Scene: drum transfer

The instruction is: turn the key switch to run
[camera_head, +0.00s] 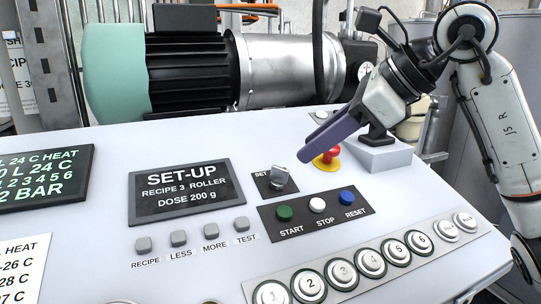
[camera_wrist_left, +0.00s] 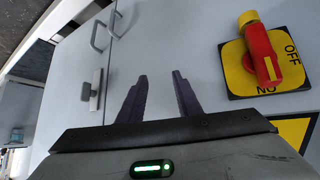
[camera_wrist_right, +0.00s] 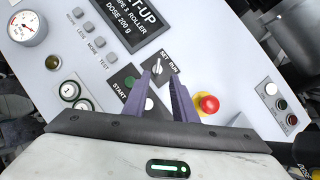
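The key switch (camera_head: 279,177) is a silver knob on a small black plate on the sloped white panel. In the right wrist view the key switch (camera_wrist_right: 158,67) shows with SET and RUN labels beside it. I cannot tell surely which label it points to. My right gripper (camera_head: 307,152) hangs above and to the right of the switch, apart from it. In the right wrist view its fingers (camera_wrist_right: 158,88) are spread and empty, with the switch beyond the gap. My left gripper (camera_wrist_left: 160,78) is open and empty, facing a grey cabinet; it is out of the head view.
The display (camera_head: 185,190) reads SET-UP. A red emergency button (camera_head: 327,158) stands close by my right fingers. Green, white and blue buttons (camera_head: 318,206) sit in front of the switch. In the left wrist view a red rotary handle (camera_wrist_left: 261,50) sits on a yellow plate.

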